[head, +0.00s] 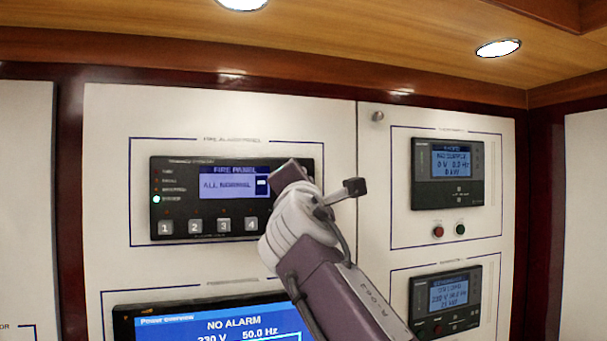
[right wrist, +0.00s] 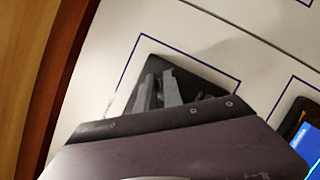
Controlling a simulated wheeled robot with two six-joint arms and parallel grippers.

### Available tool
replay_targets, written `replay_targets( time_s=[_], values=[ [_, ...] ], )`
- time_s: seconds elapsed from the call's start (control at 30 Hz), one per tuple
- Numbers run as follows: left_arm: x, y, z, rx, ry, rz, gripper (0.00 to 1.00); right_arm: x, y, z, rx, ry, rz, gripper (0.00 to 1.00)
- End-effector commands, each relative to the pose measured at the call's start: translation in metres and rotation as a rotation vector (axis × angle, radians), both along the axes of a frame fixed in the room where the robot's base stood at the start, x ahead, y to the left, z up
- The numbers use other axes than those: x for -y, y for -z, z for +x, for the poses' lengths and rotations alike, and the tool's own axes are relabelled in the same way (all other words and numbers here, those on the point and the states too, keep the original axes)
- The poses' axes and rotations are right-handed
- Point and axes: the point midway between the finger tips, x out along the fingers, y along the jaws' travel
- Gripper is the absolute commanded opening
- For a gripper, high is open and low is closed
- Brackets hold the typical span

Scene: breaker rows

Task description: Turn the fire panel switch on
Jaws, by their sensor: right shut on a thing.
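The fire panel (head: 180,200) is a black unit on the white wall, with a lit screen reading "FIRE PANEL" and "ALL NORMAL". A green light glows at its left, above numbered buttons. My right gripper (head: 293,176) is at the panel's right end and covers part of it. In the right wrist view, the two grey fingers of my right gripper (right wrist: 160,78) reach to the face of the dark fire panel (right wrist: 205,82). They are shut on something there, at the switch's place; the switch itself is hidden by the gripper. My left gripper is not in view.
Below is a large blue screen (head: 222,323) reading "NO ALARM". To the right are two smaller display units, the upper one (head: 447,174) with red and green buttons under it, and the lower one (head: 444,302). A small round knob (head: 377,117) sits near the seam.

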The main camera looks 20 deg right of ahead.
Motion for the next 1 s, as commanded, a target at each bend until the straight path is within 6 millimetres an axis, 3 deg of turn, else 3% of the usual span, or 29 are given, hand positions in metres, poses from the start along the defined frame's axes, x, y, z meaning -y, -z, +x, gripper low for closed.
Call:
replay_targets(
  time_s=[0.5,1.0],
  values=[
    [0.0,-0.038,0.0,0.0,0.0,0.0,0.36,0.0,0.0,0.001,-0.02,-0.001,0.451,0.0],
    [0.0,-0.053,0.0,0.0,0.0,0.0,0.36,0.001,0.003,0.001,-0.025,-0.001,0.662,0.0]
  ],
)
